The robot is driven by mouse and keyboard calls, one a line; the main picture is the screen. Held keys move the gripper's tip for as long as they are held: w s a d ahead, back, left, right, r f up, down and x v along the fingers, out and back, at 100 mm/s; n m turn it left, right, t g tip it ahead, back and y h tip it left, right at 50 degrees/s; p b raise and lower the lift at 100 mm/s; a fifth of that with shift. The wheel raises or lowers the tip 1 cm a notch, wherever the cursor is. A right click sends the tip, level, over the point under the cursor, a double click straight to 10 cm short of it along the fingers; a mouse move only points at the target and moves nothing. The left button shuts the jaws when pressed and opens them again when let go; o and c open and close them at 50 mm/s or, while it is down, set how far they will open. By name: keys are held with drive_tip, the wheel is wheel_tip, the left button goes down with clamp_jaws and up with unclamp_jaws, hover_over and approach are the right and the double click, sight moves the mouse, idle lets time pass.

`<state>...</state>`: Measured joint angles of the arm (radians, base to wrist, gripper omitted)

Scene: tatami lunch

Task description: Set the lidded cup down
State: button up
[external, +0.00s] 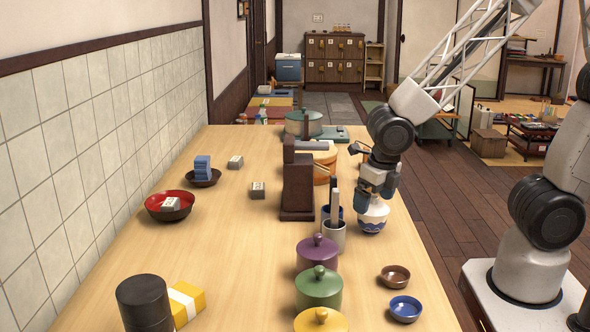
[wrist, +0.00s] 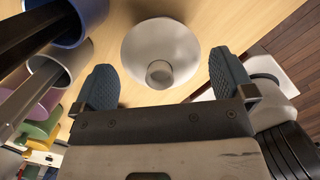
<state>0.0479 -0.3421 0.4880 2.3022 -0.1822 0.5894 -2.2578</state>
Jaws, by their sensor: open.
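The lidded cup (external: 372,219) is white with a blue wave pattern and appears to stand upright on the wooden table near its right edge. My gripper (external: 375,193) is right above it, pointing down, and partly hides its top. In the wrist view the cup's pale round lid (wrist: 140,40) with its knob shows from above. My gripper (wrist: 166,82) is open, with one blue ribbed finger on each side of the lid and visible gaps between.
A grey cup (external: 334,238) and a blue cup holding dark sticks stand close on the left. Purple (external: 317,255), green (external: 319,289) and yellow lidded pots stand in front. Brown (external: 395,276) and blue (external: 405,308) bowls lie front right. A dark wooden stand (external: 297,185) is at left.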

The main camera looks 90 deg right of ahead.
wheel_tip(320, 180, up, 9)
drive_tip(key=s+a, duration=0.1)
drive_tip(key=shift+r, duration=0.2)
idle(0.8)
drive_tip(key=s+r+m, duration=0.3)
drive_tip(key=s+m, duration=0.1)
drive_tip(key=m, duration=0.5)
drive_tip(key=s+a+r+m+t, duration=0.1)
drive_tip(key=s+r+m, duration=0.2)
drive_tip(key=m, duration=0.6)
drive_tip(key=s+a+r+m+y, duration=0.1)
drive_tip(key=s+r+m, duration=0.3)
drive_tip(key=m, duration=0.5)
drive_tip(key=shift+s+a, duration=0.25)
drive_tip(key=shift+s, duration=0.95)
